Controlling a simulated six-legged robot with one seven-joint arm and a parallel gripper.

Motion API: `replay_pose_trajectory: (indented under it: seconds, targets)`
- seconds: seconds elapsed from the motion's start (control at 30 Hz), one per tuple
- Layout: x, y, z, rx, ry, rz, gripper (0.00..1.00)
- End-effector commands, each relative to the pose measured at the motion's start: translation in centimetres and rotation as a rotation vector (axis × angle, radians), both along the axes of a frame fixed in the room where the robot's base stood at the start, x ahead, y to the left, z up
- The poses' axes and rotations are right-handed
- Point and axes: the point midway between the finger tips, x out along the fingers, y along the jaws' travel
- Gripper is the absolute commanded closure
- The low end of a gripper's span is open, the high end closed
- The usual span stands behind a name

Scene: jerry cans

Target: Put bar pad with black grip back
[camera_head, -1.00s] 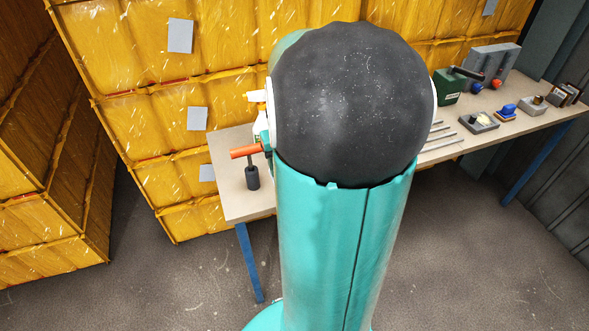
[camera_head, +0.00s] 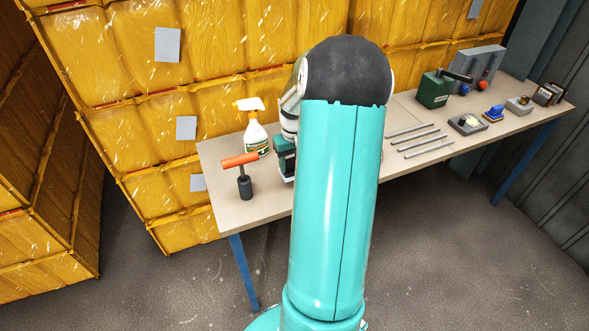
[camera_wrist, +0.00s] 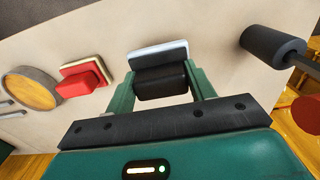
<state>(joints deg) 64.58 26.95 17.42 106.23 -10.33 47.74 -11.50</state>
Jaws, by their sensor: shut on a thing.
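The bar pad with black grip shows in the wrist view, with a pale blue-white pad (camera_wrist: 157,54) and a dark grip (camera_wrist: 161,80). My gripper (camera_wrist: 161,73) is shut on the dark grip, with one green finger on each side. The pad faces the tabletop; I cannot tell whether it touches it. In the head view, part of my gripper's green body (camera_head: 284,158) shows left of my arm, over the left part of the table.
On the table (camera_head: 275,204) stand a spray bottle (camera_head: 255,133) and an orange-handled tool (camera_head: 245,187) at left. A red block (camera_wrist: 82,84) and a round disc (camera_wrist: 31,90) lie left of the pad in the wrist view. Metal rods (camera_head: 412,132) and a green box (camera_head: 433,91) are farther right.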

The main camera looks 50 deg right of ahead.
Motion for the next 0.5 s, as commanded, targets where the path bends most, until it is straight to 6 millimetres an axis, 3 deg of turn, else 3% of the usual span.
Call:
replay_pose_trajectory:
  seconds: [0.17,0.33,0.5]
  targets:
    - [0.4,-0.9,-1.2,0.001,0.0,-0.001,0.71]
    - [0.4,-0.8,-3.7,0.001,0.001,0.0,0.71]
    - [0.4,-0.8,-4.0,-0.001,0.001,-0.001,0.71]
